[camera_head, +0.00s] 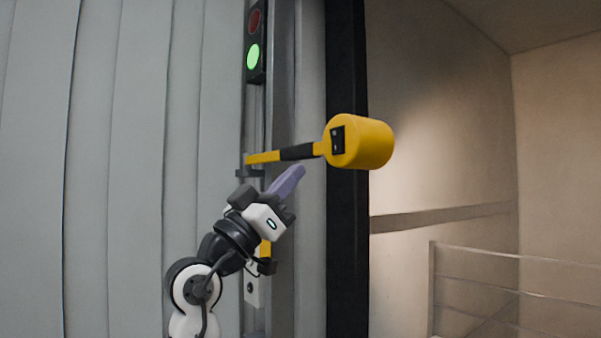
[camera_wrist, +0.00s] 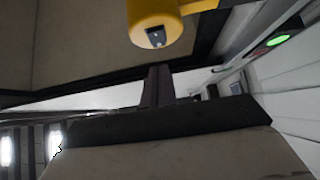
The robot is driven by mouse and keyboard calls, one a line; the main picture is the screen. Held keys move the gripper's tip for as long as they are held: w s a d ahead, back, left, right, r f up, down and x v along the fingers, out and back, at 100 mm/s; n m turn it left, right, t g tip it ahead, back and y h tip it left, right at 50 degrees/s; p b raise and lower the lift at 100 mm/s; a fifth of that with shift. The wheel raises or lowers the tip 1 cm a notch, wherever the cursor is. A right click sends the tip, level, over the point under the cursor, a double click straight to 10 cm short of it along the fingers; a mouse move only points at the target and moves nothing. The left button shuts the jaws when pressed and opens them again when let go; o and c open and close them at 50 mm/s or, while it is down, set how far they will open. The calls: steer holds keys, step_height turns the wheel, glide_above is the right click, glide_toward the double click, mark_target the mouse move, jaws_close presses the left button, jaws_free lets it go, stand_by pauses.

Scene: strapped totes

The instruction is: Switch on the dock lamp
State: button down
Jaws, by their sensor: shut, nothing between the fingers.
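The dock lamp (camera_head: 368,143) is a yellow drum-shaped head on a yellow and black arm (camera_head: 284,154) that reaches out from the door frame. A small black switch plate (camera_head: 337,140) sits on the near face of the head. The lamp's front faces away, so its lens is hidden. My gripper (camera_head: 298,172) has its purple fingers shut and empty, below and left of the lamp head, apart from it. In the wrist view the lamp head (camera_wrist: 172,12) with its switch plate (camera_wrist: 155,37) is above the shut fingers (camera_wrist: 158,72).
A signal box (camera_head: 256,44) on the frame shows green below and dark red above. A black door post (camera_head: 346,240) stands behind the lamp. Grey panelled wall (camera_head: 120,150) lies left; a bay with a railing (camera_head: 490,249) and a brightly lit wall lies right.

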steer(key=f, duration=0.1)
steer(key=s+a+f+b, duration=0.1)
steer(key=f, duration=0.1)
steer(key=a+f, duration=0.1)
steer(key=shift+s+a+f+b, duration=0.2)
steer(key=shift+s+f+b, duration=0.15)
steer(key=shift+s+b, duration=0.05)
